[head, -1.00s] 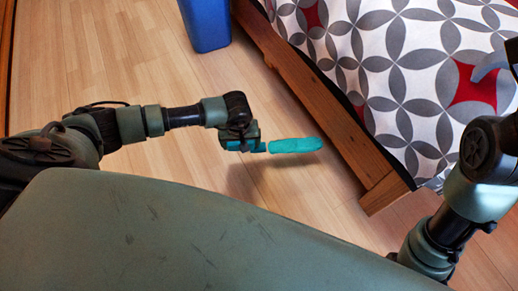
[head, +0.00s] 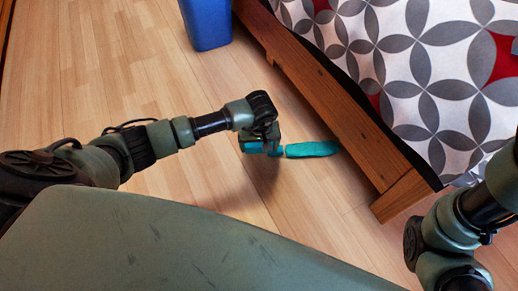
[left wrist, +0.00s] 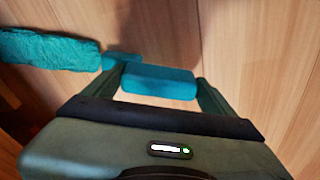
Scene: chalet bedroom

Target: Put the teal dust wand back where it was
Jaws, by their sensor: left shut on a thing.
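The teal dust wand (head: 312,149) has a long fluffy head and a teal handle. My left gripper (head: 268,146) is shut on the handle, low over the floor beside the bed. The wand's head points right, and its tip reaches the bed's side rail in the head view; I cannot tell whether it touches. In the left wrist view the handle (left wrist: 158,80) sits between the two fingers and the fluffy head (left wrist: 48,48) extends left. My right arm shows at the right edge of the head view, but its gripper is out of the picture.
The bed has a wooden side rail (head: 320,90) and a grey, white and red patterned cover (head: 440,80). A blue bin (head: 207,22) stands on the floor near the rail's far end. The wooden floor (head: 110,70) left of it is clear.

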